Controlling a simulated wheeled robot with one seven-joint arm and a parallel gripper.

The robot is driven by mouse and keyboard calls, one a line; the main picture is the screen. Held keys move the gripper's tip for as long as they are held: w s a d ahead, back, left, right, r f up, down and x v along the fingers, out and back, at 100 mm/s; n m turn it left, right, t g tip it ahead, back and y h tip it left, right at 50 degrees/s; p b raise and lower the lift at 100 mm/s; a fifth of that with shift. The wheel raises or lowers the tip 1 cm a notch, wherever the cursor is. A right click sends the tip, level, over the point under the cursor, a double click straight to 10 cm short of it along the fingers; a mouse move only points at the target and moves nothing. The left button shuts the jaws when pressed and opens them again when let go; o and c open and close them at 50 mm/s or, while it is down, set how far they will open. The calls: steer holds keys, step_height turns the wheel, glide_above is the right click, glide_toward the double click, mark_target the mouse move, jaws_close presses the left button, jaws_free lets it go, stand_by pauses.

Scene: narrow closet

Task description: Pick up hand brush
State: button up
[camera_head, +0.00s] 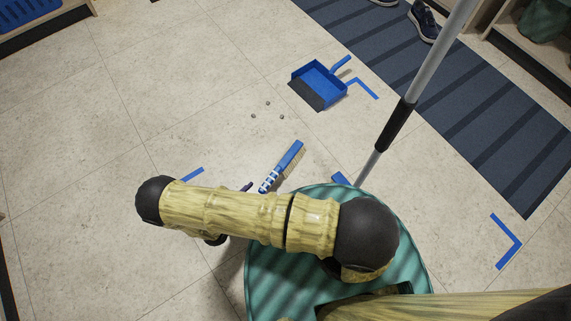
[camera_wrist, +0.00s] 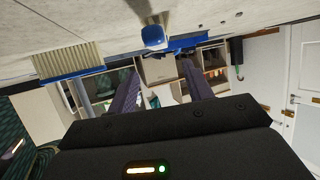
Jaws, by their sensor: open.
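The hand brush (camera_head: 283,165) lies on the tiled floor in the head view, blue with pale bristles and white stripes on its handle. My arm lies just in front of its handle end. In the wrist view, pale bristles on a blue back (camera_wrist: 70,74) show at the left, outside the fingers. My gripper (camera_wrist: 160,68) is open, its two dark purple fingers apart with nothing held between them. In the head view my arm hides most of the gripper; a small dark tip shows beside the brush handle.
A blue dustpan (camera_head: 318,83) lies beyond the brush, with small bits of debris (camera_head: 267,103) nearby. A grey pole (camera_head: 408,105) stands at the right. A striped dark mat (camera_head: 450,100) with shoes (camera_head: 424,22) lies beyond it. The floor at the left is mostly clear.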

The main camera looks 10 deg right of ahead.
mark_target(275, 172)
steer(key=b+x, duration=0.2)
steer(key=x, duration=0.3)
steer(key=shift+w+d+f, duration=0.15)
steer(key=shift+f, duration=0.05)
steer(key=shift+w+d, duration=0.1)
steer(key=shift+d, duration=0.05)
steer(key=shift+w, duration=0.1)
steer(key=shift+w+d+f+b, duration=0.15)
steer(key=shift+d+b, duration=0.05)
steer(key=shift+b, duration=0.2)
steer(key=b+x, duration=0.1)
steer(key=x, duration=0.1)
steer(key=b+x, duration=0.2)
steer(key=shift+w+d, duration=0.2)
steer(key=shift+d, duration=0.1)
steer(key=shift+r, duration=0.25)
jaws_close()
